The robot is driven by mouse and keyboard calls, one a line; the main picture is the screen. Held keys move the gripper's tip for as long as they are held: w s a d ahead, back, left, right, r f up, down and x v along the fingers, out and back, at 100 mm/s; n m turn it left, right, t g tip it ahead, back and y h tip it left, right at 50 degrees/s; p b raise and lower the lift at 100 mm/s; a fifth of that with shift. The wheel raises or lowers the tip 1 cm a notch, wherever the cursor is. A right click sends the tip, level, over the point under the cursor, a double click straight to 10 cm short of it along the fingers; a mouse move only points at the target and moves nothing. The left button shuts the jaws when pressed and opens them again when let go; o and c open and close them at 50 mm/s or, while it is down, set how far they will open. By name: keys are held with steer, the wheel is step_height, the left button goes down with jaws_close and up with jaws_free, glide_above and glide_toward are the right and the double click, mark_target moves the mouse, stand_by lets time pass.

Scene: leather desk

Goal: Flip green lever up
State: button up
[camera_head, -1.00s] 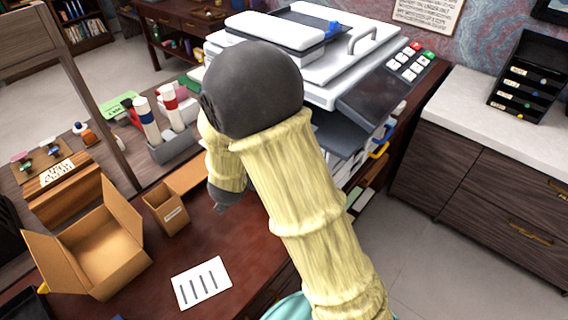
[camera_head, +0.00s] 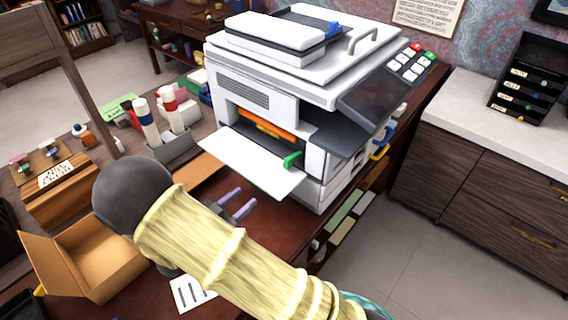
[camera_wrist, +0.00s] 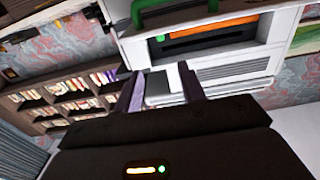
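The green lever (camera_head: 293,160) sits at the right side of the printer's open front, by the white fold-down tray (camera_head: 252,165). An orange bar (camera_head: 265,125) is inside the opening; it also shows in the wrist view (camera_wrist: 222,27). A green handle-like part (camera_wrist: 172,12), likely the lever, is at the top of the wrist view, partly cut off. My gripper (camera_head: 241,202) is below and left of the lever, in front of the tray and apart from the lever. Its two purple fingers, also in the wrist view (camera_wrist: 162,88), are spread with nothing between them.
The white printer (camera_head: 270,90) stands on the dark red desk (camera_head: 290,220). An open cardboard box (camera_head: 95,260) is at the left, and a holder (camera_head: 172,148) with bottles is behind it. Free floor lies right of the desk.

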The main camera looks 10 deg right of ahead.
mark_target(285, 162)
steer(key=p+x, duration=0.3)
steer(key=x, duration=1.4)
steer(key=shift+w+d+p, duration=0.15)
steer(key=shift+d+p, duration=0.05)
steer(key=shift+p, duration=0.15)
steer(key=shift+c, duration=0.2)
jaws_close()
